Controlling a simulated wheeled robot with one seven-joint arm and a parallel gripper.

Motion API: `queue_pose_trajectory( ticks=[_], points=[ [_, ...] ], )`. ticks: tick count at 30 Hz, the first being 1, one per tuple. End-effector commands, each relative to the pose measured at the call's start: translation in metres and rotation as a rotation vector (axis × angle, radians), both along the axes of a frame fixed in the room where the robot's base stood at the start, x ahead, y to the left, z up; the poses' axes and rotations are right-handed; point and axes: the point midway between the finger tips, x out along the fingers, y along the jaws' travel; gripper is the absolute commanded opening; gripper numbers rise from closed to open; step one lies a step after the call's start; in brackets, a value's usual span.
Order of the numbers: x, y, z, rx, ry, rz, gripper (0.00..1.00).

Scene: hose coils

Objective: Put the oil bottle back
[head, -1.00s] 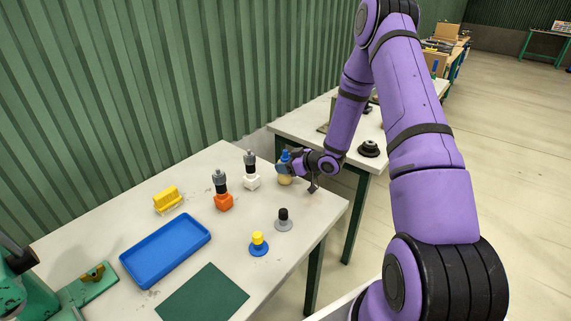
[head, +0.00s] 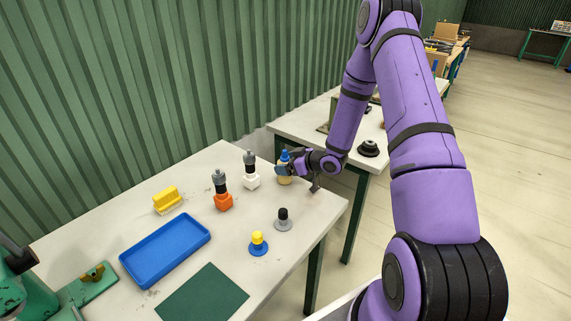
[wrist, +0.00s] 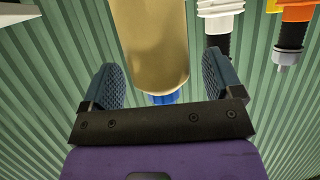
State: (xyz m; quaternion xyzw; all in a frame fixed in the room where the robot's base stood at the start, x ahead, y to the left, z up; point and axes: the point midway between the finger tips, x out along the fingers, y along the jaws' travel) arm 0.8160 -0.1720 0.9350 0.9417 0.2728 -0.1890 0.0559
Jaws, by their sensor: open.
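The oil bottle (head: 286,179) has a tan body and a blue cap. It stands upright at the far right part of the bench in the head view. My gripper (head: 288,169) is at the upper part of the bottle and partly hides it. In the wrist view the bottle (wrist: 150,40) lies between the two fingers of my gripper (wrist: 155,88). The fingers are spread, with a gap on each side of the bottle. The wrist view shows the bottle with its blue cap toward the palm.
A white-based fitting (head: 251,181) and an orange-based one (head: 223,200) stand left of the bottle. A grey piece (head: 283,224), a yellow-and-blue piece (head: 259,249), a blue tray (head: 165,251), a yellow brush (head: 167,198) and a green mat (head: 203,294) share the bench (head: 130,220).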

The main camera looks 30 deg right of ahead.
Motion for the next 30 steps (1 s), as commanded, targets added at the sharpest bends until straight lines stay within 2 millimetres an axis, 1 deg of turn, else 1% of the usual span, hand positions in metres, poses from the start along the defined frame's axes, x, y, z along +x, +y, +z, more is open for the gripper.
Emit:
queue_pose_trajectory(
  ticks=[30],
  points=[
    [-0.027, -0.018, 0.014, -0.001, 0.001, -0.001, 0.86]
  ],
)
